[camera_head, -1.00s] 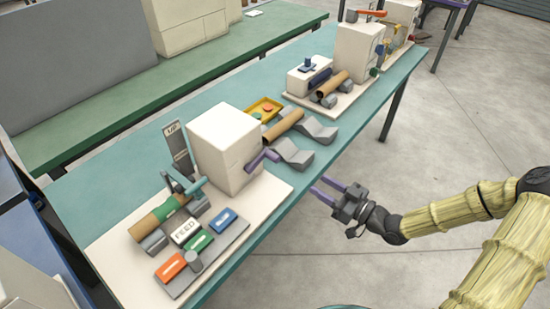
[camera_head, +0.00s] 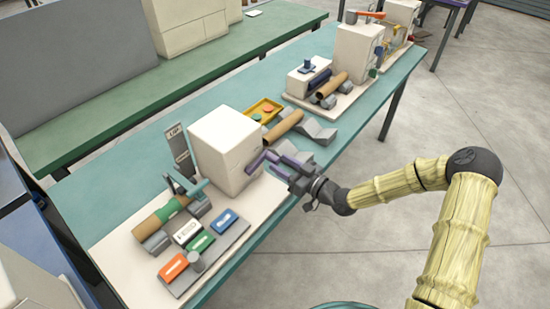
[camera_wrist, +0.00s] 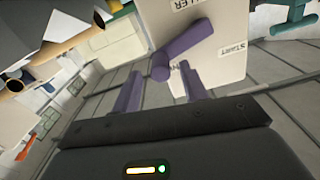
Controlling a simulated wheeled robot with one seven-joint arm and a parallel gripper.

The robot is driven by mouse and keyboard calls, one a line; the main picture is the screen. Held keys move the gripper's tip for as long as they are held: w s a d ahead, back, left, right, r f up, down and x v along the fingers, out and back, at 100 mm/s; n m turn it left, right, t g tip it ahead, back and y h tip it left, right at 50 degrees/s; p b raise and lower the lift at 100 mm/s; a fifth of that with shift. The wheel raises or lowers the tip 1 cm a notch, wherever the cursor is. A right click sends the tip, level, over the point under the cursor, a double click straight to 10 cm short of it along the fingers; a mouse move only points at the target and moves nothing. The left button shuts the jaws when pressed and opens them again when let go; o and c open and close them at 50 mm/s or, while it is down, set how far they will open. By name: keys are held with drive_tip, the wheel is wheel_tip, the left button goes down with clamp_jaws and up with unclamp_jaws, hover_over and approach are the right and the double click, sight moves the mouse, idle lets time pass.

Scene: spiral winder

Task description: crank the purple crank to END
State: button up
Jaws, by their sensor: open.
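The purple crank (camera_head: 254,163) is on the side of the white box-shaped winder (camera_head: 220,145). In the wrist view the crank (camera_wrist: 184,40) shows as a purple bar with a rounded knob at its lower end, on a pale panel (camera_wrist: 215,28) with a START label and a partly cut-off label. My gripper (camera_head: 274,151) has purple fingers and is open, close to the crank. In the wrist view the knob lies just ahead of and between the fingertips (camera_wrist: 161,88). Whether a finger touches it, I cannot tell. No END label is readable.
A brown roll with a green band (camera_head: 160,218) and several coloured buttons (camera_head: 199,242) are left of my gripper. A tube (camera_head: 283,125) on grey cradles and a yellow tray (camera_head: 265,108) lie beyond the winder. Open floor is at the right.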

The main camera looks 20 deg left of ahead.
sight(278, 161)
drive_tip(key=shift+x, duration=1.75)
drive_tip(key=shift+c, duration=0.4)
clamp_jaws()
drive_tip(key=shift+s, duration=0.1)
drive_tip(key=shift+r+n+b, duration=0.3)
drive_tip(key=shift+n+b, duration=0.1)
drive_tip(key=shift+n, duration=0.2)
